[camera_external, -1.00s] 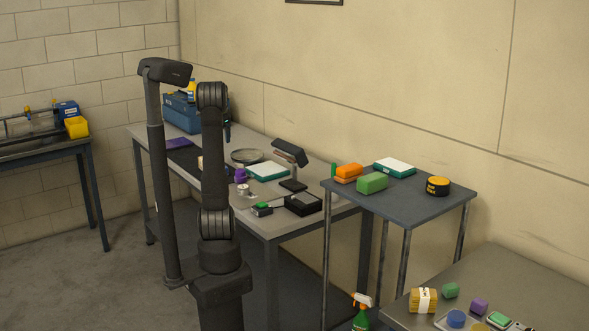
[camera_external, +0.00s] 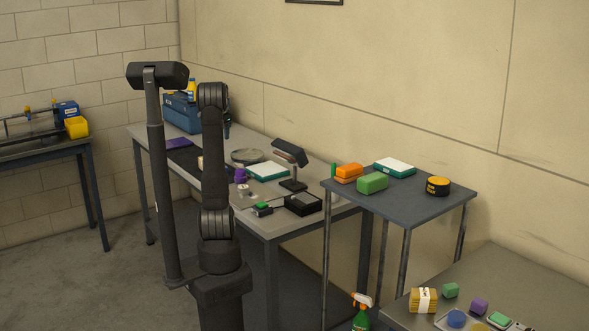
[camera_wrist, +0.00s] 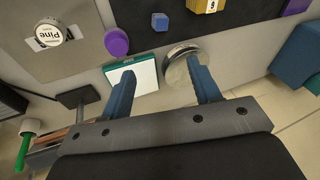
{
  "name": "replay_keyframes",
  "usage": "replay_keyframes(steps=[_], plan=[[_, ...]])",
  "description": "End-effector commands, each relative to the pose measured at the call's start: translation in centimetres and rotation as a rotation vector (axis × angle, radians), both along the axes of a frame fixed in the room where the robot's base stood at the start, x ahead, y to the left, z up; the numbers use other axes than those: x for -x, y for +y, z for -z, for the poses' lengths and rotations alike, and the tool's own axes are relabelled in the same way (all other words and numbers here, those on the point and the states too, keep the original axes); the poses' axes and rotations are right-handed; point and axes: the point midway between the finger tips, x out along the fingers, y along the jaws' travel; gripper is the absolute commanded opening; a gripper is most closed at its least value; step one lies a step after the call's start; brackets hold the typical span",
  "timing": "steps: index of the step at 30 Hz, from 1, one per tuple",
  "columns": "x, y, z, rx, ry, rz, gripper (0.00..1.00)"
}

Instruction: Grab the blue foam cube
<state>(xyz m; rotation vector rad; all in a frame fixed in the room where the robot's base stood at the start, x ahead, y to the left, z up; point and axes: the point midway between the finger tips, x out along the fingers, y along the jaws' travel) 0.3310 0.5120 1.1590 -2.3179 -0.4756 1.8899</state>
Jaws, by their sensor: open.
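I cannot make the cube out in the external view, where my arm covers part of the bench. My gripper (camera_wrist: 160,68) is open and empty in the wrist view, its two blue fingers spread apart. The cube lies beyond the fingertips, towards the top of the picture. In the external view my gripper is mostly hidden behind my arm.
A round metal dish (camera_wrist: 181,66) and a green-and-white box (camera_wrist: 140,76) appear near the fingertips. A white jar (camera_wrist: 50,34) is at left. A blue toolbox (camera_external: 181,116) stands at the bench's far end. A stand with a dark head (camera_external: 290,152) rises beside the box.

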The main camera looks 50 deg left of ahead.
Motion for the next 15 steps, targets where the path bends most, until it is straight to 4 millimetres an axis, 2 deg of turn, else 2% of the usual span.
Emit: replay_keyframes(steps=[9, 15], plan=[[-2.2, 3.2, 2.5, 0.192, -0.089, -0.622, 0.57], [-3.2, 4.6, 3.9, 0.266, -0.117, -0.984, 0.57]])
